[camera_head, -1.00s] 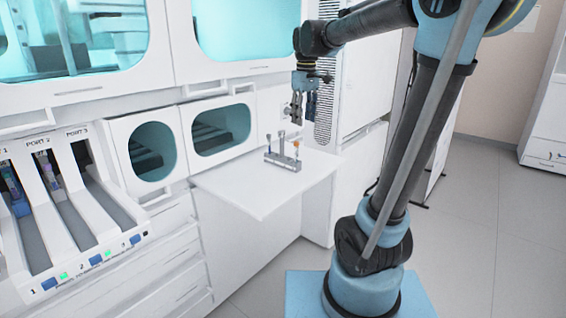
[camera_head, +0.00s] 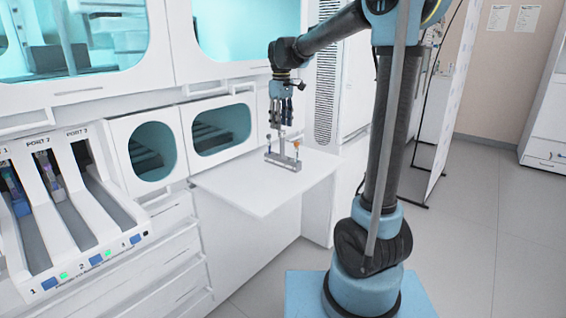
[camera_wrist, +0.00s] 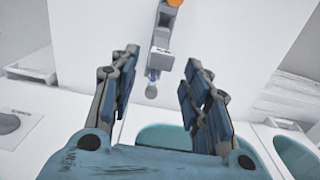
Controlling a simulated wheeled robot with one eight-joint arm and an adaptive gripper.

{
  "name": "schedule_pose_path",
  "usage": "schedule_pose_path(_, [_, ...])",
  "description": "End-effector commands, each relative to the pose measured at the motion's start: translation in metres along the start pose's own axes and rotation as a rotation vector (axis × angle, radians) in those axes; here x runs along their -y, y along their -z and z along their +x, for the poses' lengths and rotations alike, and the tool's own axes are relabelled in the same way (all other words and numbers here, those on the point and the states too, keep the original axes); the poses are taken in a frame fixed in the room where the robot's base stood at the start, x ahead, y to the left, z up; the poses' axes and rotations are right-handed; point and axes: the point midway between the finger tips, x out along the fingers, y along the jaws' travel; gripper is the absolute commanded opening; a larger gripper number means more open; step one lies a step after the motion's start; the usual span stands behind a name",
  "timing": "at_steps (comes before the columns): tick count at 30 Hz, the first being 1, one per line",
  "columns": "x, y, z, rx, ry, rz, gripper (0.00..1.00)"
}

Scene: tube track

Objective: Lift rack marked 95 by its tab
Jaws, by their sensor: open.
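A small grey rack (camera_head: 284,162) with an upright tab stands on the white shelf. It holds tubes, one with an orange cap at its right end and a bluish one at its left. My gripper (camera_head: 281,119) is above the rack, pointing down, with its fingers near the top of the tab. In the wrist view my gripper (camera_wrist: 153,88) is open and empty. The rack (camera_wrist: 162,50) shows beyond and between the fingers, with an orange cap at the top and a pale round cap below. I cannot read any number on the rack.
The white shelf (camera_head: 240,192) is otherwise clear, with a free front edge. Cabinets with oval windows (camera_head: 220,131) stand behind it. A unit with numbered port lanes (camera_head: 60,215) is at the left, with tubes in some lanes.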

Motion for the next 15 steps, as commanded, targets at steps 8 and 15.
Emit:
schedule_pose_path(8, [0.0, 0.0, 0.041, 0.0, 0.0, 0.001, 0.43])
schedule_pose_path(15, [0.0, -0.001, 0.053, 0.0, 0.0, 0.001, 0.43])
